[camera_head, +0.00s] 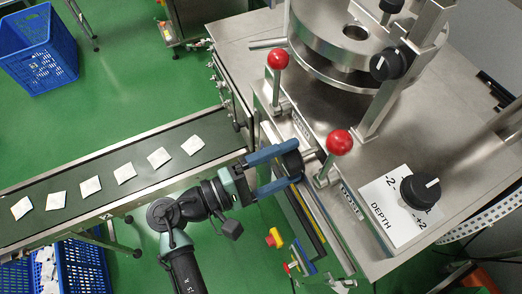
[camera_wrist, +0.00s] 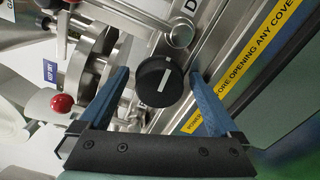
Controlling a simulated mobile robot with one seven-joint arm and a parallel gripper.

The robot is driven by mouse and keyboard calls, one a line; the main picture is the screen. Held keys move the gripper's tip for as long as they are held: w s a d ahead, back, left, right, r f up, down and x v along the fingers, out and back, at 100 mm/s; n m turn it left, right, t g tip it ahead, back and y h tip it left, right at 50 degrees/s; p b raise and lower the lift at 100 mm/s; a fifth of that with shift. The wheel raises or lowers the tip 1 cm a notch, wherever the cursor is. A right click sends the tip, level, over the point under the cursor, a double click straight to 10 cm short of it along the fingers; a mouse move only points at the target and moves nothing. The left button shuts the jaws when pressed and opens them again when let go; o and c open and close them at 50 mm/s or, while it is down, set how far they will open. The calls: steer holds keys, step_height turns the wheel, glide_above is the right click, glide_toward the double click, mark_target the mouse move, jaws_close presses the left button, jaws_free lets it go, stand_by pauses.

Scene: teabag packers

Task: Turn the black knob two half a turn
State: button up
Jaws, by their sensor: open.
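A black knob (camera_wrist: 158,84) with a white pointer line sits between my gripper's blue fingers in the wrist view; it also shows in the head view (camera_head: 292,164) on the machine's front side. My gripper (camera_head: 296,161) is open, with one finger on each side of this knob. In the wrist view my gripper (camera_wrist: 159,76) shows a gap to the left of the knob, and the right finger looks close to it; contact cannot be told. A second black knob (camera_head: 420,190) stands on the DEPTH plate, and a third (camera_head: 387,66) on the upright post. No number marks any knob.
Red-balled levers (camera_head: 278,59) and (camera_head: 340,142) rise from the machine top (camera_head: 240,40) near the front knob. A conveyor (camera_head: 90,210) with several white teabags runs to the left. Blue crates (camera_head: 40,50) stand on the green floor.

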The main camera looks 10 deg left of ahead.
steer(key=b+v, duration=0.2)
steer(key=v, duration=1.1)
steer(key=shift+b, duration=0.4)
